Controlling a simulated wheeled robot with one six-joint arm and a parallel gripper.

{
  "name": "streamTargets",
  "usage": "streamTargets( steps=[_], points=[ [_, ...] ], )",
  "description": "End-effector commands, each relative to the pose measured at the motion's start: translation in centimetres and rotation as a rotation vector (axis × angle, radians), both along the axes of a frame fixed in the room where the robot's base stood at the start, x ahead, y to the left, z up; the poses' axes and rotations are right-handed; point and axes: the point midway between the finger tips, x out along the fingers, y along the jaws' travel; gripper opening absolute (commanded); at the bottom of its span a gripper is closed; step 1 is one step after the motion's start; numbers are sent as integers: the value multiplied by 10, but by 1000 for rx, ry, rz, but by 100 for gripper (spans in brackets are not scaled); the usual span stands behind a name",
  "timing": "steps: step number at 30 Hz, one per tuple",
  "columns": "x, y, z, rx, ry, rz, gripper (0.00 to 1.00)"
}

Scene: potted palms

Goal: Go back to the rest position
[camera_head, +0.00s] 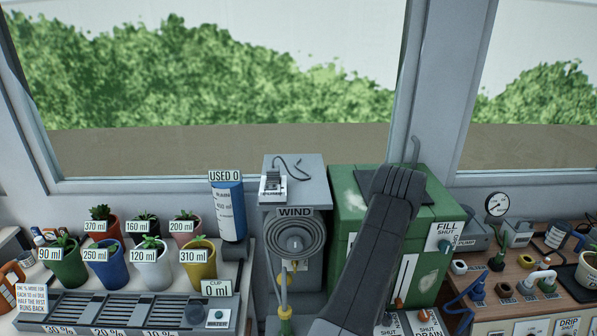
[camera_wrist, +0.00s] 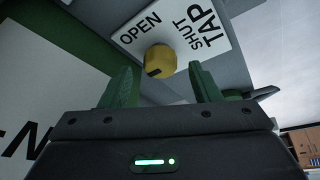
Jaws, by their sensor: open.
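My gripper (camera_wrist: 163,78) shows in the wrist view with its two green fingers spread apart and nothing held between them. Just beyond the fingertips is a round yellow knob (camera_wrist: 160,61) with a dark mark on its lower left. It sits by a white plate (camera_wrist: 183,28) reading OPEN, SHUT and TAP. I cannot tell how deep the knob lies between the fingers. In the head view my dark arm crosses in front of the green tank, and the gripper's fingers are not visible there.
A green tank (camera_head: 347,215) stands behind my arm, beside the WIND unit (camera_head: 296,238). Several potted plants, including a yellow pot (camera_head: 198,262), stand at left near the blue USED 0 cylinder (camera_head: 229,212). A pressure gauge (camera_head: 498,204) and a crowded wooden bench (camera_head: 482,278) are at right.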

Motion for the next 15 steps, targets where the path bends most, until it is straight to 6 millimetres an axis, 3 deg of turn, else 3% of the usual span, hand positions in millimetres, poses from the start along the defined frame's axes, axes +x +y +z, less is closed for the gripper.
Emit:
streamTargets(
  steps=[6, 15],
  points=[
    [3, 5, -14, 0, 1, 0, 57],
    [4, 5, -16, 0, 0, 1, 57]
  ],
)
